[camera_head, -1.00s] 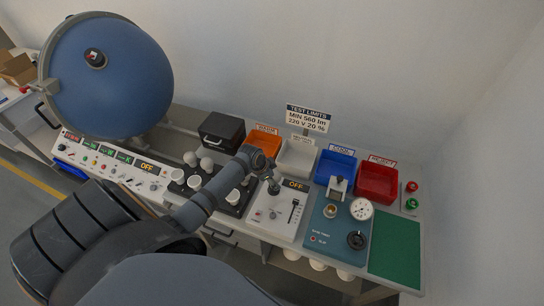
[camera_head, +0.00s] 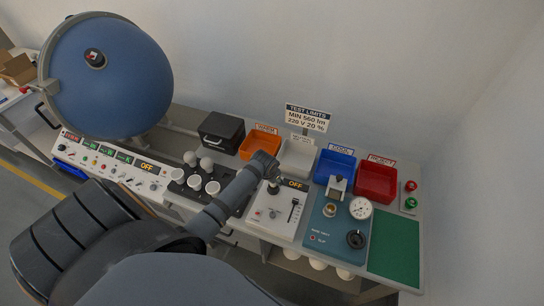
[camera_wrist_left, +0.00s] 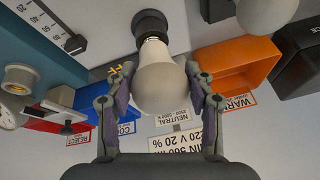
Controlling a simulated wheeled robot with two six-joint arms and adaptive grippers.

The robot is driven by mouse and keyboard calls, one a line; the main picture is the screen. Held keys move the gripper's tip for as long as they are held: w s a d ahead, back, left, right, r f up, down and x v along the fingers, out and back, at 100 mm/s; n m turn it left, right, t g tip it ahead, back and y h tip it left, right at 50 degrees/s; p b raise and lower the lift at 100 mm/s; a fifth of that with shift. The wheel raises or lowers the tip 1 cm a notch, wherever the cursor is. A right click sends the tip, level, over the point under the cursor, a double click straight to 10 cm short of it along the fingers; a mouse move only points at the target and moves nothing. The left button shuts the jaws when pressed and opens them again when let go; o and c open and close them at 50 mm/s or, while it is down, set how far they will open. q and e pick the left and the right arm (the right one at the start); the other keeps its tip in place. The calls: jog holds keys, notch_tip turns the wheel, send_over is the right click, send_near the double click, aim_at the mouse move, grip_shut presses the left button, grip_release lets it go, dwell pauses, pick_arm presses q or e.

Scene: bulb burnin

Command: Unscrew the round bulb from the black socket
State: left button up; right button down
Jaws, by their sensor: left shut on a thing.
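The round white bulb (camera_wrist_left: 158,84) sits between the fingers of my left gripper (camera_wrist_left: 156,98) in the left wrist view. The gripper is shut on its wide globe. The bulb's narrower neck reaches the black socket (camera_wrist_left: 150,22), and its base end is hidden there. In the head view my left gripper (camera_head: 275,174) is above the black socket (camera_head: 273,188) on the white panel, and the bulb is hidden or too small to make out. My right gripper is not in view.
Orange (camera_head: 262,141), white (camera_head: 297,158), blue (camera_head: 335,168) and red (camera_head: 376,184) bins stand behind the panel. A gauge unit (camera_head: 337,240) and green mat (camera_head: 395,248) lie to the right.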

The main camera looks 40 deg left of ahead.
pick_arm(q)
jog(key=n, duration=0.1)
jog(key=n+y, duration=0.1)
jog(key=n, duration=0.2)
jog(key=shift+w+d+r+g+y, duration=0.2)
jog(key=shift+w+g+y, duration=0.05)
jog(key=shift+g+y, duration=0.05)
jog(key=n+g+y, duration=0.1)
jog(key=n, duration=0.3)
jog(key=shift+w, duration=0.1)
jog(key=shift+d+n+g+y, duration=0.1)
jog(key=shift+n+g+y, duration=0.35)
jog(key=shift+n, duration=0.75)
jog(key=n+g+b, duration=0.1)
jog(key=n, duration=0.1)
jog(key=n+g+b, duration=0.1)
jog(key=n, duration=0.1)
jog(key=shift+w+f, duration=0.15)
jog(key=shift+f, duration=0.05)
jog(key=shift+n+g, duration=0.35)
jog(key=shift+n, duration=0.55)
jog(key=shift+r+n, duration=0.2)
jog(key=shift+n, duration=0.2)
jog(key=o, duration=1)
jog(key=shift+f, duration=0.1)
jog(key=shift+o, duration=0.2)
